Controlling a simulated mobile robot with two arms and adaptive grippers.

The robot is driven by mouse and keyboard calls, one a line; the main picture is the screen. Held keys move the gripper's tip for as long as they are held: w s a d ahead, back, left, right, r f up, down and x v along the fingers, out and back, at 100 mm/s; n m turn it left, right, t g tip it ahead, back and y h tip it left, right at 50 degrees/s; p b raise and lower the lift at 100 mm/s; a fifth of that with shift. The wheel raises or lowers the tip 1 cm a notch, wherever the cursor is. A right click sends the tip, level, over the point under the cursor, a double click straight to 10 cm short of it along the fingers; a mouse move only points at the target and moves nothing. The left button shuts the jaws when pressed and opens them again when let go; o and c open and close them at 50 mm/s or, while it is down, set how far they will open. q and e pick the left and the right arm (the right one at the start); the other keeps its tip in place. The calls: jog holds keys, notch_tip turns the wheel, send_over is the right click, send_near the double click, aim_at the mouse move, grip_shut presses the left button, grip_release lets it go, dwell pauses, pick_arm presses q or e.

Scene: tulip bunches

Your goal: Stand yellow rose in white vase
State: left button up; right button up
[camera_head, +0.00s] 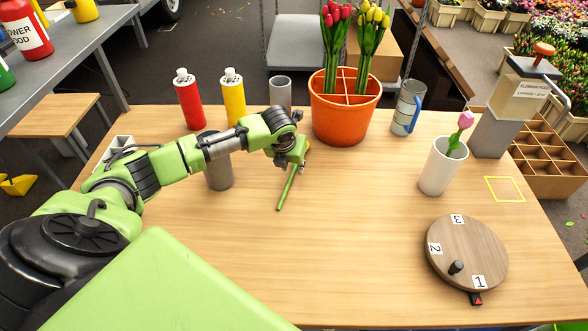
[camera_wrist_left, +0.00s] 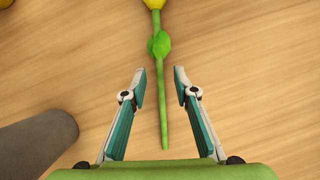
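The yellow rose lies on the wooden table; its green stem (camera_head: 287,190) shows in the head view, and its head is mostly hidden by my gripper. In the left wrist view the yellow head (camera_wrist_left: 154,4) is cut off at the top edge and the stem (camera_wrist_left: 161,90) runs down the middle. My left gripper (camera_head: 293,158) is over the rose. In the wrist view its fingers (camera_wrist_left: 160,88) are apart, one on each side of the stem, not touching it. The white vase (camera_head: 437,170) stands upright at the right, with a pink tulip (camera_head: 461,128) in it.
A grey cylinder (camera_head: 219,175) stands left of my gripper, partly behind my arm. Red (camera_head: 188,102) and yellow (camera_head: 234,98) bottles, a grey cup (camera_head: 280,92), an orange pot (camera_head: 345,125) and a blue-handled mug (camera_head: 406,108) line the back. A numbered turntable (camera_head: 470,245) sits front right. The table's middle is clear.

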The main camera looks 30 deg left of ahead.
pick_arm(q)
jog(key=shift+x, duration=1.25)
grip_shut()
jog(key=shift+r, duration=0.15)
